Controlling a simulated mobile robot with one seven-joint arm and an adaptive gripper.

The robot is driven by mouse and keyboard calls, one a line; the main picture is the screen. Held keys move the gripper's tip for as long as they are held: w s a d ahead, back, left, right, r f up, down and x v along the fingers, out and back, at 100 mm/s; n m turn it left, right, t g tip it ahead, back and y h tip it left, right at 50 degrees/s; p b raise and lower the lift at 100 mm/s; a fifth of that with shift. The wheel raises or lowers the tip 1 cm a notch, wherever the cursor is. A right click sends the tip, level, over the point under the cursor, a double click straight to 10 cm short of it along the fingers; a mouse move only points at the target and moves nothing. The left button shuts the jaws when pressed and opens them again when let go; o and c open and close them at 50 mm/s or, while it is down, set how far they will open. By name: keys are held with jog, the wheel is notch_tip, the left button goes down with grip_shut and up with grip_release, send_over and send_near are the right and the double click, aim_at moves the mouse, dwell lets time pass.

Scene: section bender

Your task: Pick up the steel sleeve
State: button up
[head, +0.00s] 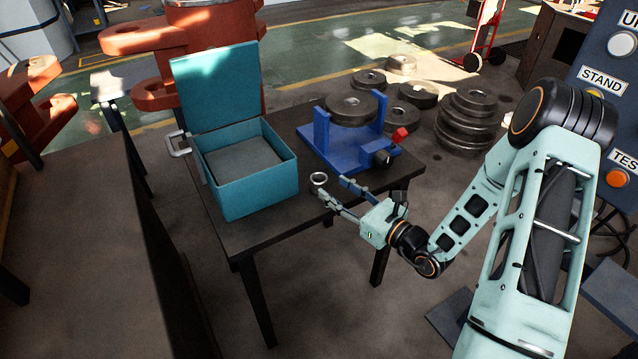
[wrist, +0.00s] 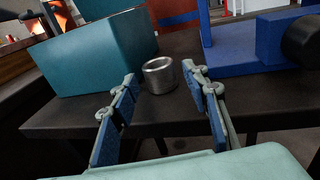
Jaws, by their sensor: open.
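The steel sleeve (head: 319,179) is a short, shiny metal ring standing upright on the dark table (head: 262,234), between the teal box and the blue fixture. In the wrist view the sleeve (wrist: 159,75) stands just beyond the fingertips, roughly centred between them. My gripper (head: 331,190) is open and empty, reaching in from the right over the table's front edge. Its two blue-padded fingers (wrist: 160,92) show in the wrist view on either side of the sleeve's line, apart from it.
An open teal box (head: 256,198) with a raised lid stands left of the sleeve. A blue fixture (head: 342,153) holding a round disc (head: 352,108) stands behind it on the right. Several discs (head: 470,120) are stacked beyond the table. A control panel (head: 606,75) is at far right.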

aim_at(325, 184)
jog(key=x, duration=0.4)
jog(key=b+x, duration=0.1)
jog(key=x, duration=0.1)
jog(key=shift+w+a+f, duration=0.15)
jog(key=shift+a+f, duration=0.15)
jog(key=shift+a, duration=0.1)
grip_shut()
jog(key=shift+r, duration=0.15)
